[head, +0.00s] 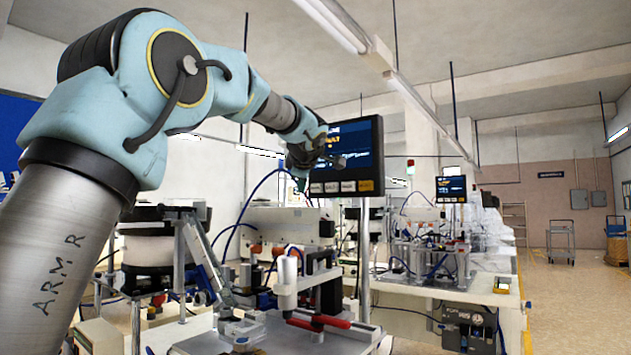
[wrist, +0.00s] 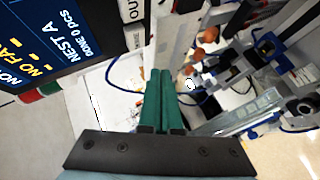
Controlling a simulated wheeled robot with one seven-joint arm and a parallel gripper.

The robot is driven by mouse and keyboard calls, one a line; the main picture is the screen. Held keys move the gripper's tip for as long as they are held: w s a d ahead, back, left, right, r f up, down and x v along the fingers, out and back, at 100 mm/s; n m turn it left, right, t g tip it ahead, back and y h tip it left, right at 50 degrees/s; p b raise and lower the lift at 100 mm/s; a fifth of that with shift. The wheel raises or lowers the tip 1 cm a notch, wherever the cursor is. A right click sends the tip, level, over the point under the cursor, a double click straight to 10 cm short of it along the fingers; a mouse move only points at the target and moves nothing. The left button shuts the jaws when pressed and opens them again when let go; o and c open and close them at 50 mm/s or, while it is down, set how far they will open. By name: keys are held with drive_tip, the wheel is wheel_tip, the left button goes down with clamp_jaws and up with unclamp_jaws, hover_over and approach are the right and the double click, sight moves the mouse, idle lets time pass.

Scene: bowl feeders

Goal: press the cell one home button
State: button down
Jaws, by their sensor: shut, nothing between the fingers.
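The cell one panel is a dark screen (head: 352,145) with a row of several buttons along its lower edge. Three are pale (head: 332,187) and the rightmost is yellow (head: 366,186).
Below the panel is a bench with a fixture (head: 310,290) with red-handled clamps, and a white bowl feeder (head: 150,245) at left. A second cell with its own screen (head: 451,189) stands farther right.

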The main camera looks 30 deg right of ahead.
sight(312, 186)
drive_tip(key=shift+w+d+p, duration=0.2)
drive_tip(key=shift+w+d, duration=0.2)
drive_tip(key=shift+d, duration=0.4)
drive_tip(key=shift+w+d+p, duration=0.15)
drive_tip(key=shift+w+d, duration=0.25)
drive_tip(key=shift+d, duration=0.4)
idle(0.9)
drive_tip(key=shift+w+d, duration=0.1)
drive_tip(key=shift+d, duration=0.25)
drive_tip(key=shift+w+d, duration=0.3)
drive_tip(key=shift+d, duration=0.15)
idle(0.7)
drive_tip(key=shift+a, duration=0.1)
idle(0.3)
drive_tip(key=shift+s+a+f+b, duration=0.15)
drive_tip(key=shift+s+a+b, duration=0.15)
drive_tip(key=shift+b, duration=0.35)
drive_tip(key=shift+s+a+b, duration=0.15)
drive_tip(key=shift+a+b, duration=0.2)
drive_tip(key=shift+a, duration=0.05)
